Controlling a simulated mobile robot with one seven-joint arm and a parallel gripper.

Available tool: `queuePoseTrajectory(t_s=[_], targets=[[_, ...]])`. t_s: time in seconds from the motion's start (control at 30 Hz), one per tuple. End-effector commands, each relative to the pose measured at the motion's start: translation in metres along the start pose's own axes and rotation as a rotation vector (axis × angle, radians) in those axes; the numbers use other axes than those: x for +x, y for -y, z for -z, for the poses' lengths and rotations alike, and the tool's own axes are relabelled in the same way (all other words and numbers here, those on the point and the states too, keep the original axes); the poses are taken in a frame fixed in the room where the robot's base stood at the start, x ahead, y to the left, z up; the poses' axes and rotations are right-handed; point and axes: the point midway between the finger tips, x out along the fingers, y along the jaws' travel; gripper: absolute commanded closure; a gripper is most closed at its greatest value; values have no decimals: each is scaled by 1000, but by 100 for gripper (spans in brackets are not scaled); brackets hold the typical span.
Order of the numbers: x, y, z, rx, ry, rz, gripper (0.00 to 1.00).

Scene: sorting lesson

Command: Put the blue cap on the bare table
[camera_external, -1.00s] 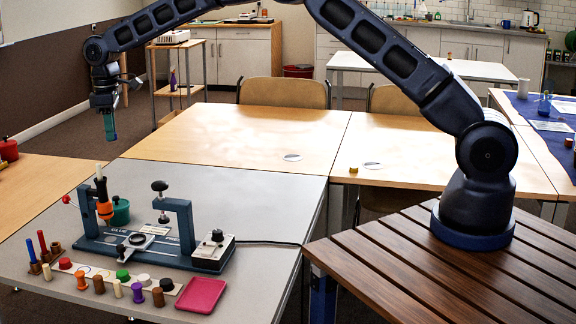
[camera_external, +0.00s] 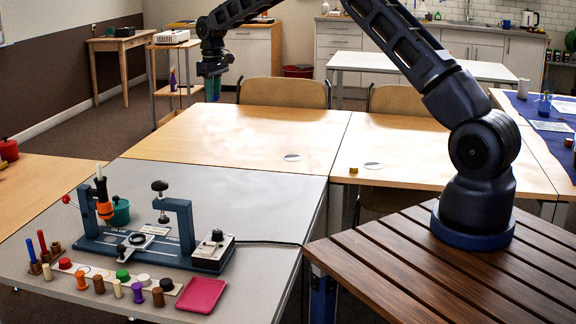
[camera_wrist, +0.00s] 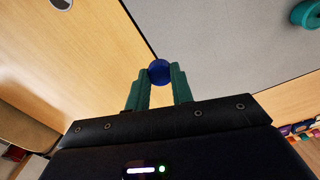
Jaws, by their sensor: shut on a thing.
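My gripper (camera_external: 213,90) hangs in the air over the far left of the wooden table (camera_external: 250,135), fingers downward. In the wrist view its two teal fingers (camera_wrist: 159,85) are shut on the round blue cap (camera_wrist: 159,72), held at the fingertips. In the external view the cap is too small to make out. The wooden table is mostly empty, with a white ring-like disc (camera_external: 292,157) near its right side.
The grey table (camera_external: 270,190) in front carries a blue fixture (camera_external: 140,245), a teal pot (camera_external: 120,211), a pink tray (camera_external: 201,295) and a row of coloured pegs and caps. Chairs (camera_external: 284,92) stand behind.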

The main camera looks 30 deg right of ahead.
Motion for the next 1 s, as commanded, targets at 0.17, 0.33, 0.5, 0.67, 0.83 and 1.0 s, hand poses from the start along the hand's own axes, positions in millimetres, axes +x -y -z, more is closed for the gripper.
queuePoseTrajectory(t_s=[0.17,0.33,0.5,0.67,0.83,1.0], targets=[[0,-78,-25,135,0,0,98],[0,-147,-54,260,1,1,98],[0,-214,-89,386,1,0,98],[0,-273,-126,505,0,-1,98],[0,-331,-171,630,0,0,98],[1,-372,-207,724,0,0,98]])
